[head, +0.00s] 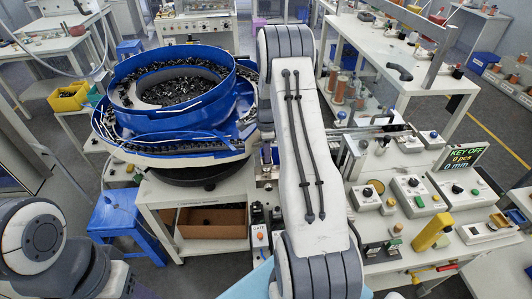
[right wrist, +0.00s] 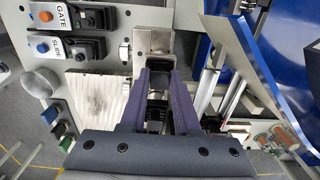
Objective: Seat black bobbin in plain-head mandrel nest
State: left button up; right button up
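My right arm crosses the middle of the head view and hides its own gripper there. In the right wrist view the two dark purple fingers of my right gripper (right wrist: 160,75) stand apart, with a gap between their tips. A pale metal block (right wrist: 153,40) lies just beyond the tips. A small black part (right wrist: 155,117) shows between the fingers, lower in the picture; I cannot tell whether it is a bobbin or a fixture, and I see no clear grip on it. I cannot make out the plain-head mandrel nest for certain. My left gripper is outside the views.
A blue bowl feeder (head: 180,95) full of black parts stands at left. A GATE box (head: 258,236) stands near the arm; it also shows in the wrist view (right wrist: 45,18). A display (head: 463,157) reads KEY OFF. Control boxes and a yellow block (head: 432,231) crowd the right bench.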

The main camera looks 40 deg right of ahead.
jog(key=shift+o, duration=1.4)
